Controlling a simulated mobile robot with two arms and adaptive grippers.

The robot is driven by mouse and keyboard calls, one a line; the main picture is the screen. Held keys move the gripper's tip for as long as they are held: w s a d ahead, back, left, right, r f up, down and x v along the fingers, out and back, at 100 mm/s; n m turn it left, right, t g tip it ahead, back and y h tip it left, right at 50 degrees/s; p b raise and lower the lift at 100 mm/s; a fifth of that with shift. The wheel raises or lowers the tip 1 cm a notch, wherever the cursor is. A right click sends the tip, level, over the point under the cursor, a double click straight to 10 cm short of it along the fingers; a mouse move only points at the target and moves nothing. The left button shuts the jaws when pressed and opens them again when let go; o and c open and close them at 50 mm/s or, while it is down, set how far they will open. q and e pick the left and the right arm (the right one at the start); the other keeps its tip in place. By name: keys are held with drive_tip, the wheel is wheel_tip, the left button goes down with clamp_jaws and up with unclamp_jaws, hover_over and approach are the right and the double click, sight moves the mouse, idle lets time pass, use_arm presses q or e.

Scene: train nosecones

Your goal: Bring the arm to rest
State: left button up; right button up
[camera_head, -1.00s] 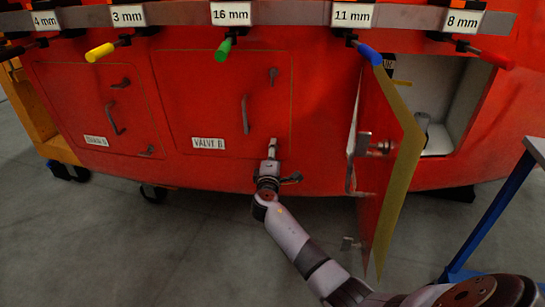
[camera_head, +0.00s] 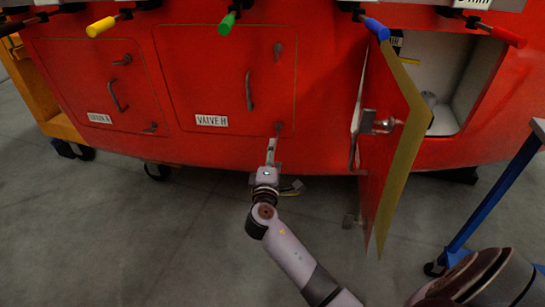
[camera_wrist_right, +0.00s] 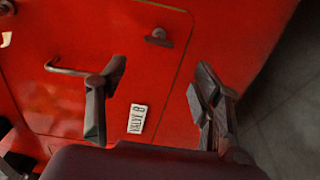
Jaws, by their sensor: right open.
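My right arm comes in from the lower right in the head view. Its gripper (camera_head: 272,158) is in front of the lower right corner of the closed red door labelled VALVE (camera_head: 222,77). In the right wrist view the gripper (camera_wrist_right: 150,95) has its two dark fingers wide apart with nothing between them. The label and the door's handle and latch show beyond the fingers; I cannot tell the exact distance to the door. My left gripper is not in view.
An open red door (camera_head: 383,140) with a yellow edge sticks out right of my arm, beside a white compartment (camera_head: 440,65). A blue-legged table (camera_head: 495,195) stands at the right. Tools with coloured handles hang above, including a green one (camera_head: 228,20). The floor (camera_head: 130,235) at left is clear.

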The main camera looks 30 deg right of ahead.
idle(0.4)
